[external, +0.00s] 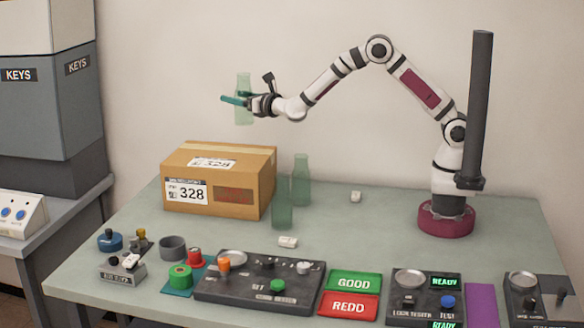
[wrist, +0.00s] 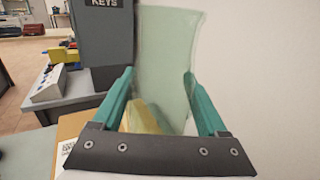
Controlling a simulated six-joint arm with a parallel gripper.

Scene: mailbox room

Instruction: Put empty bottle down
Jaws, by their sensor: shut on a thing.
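A pale green, see-through empty bottle (external: 243,100) is held upright in my gripper (external: 236,101), in the air above the cardboard box. In the wrist view the bottle (wrist: 166,65) stands between the two teal fingers of my gripper (wrist: 160,103), which are shut on it. Two more green bottles stand upright on the table right of the box: one (external: 301,180) farther back and one (external: 282,204) nearer the front. The bottom of the held bottle is clear of the box in the external view.
The cardboard box (external: 218,180) marked 328 stands at the table's back left. Small white pieces (external: 288,242) lie on the table. The table's middle right is clear.

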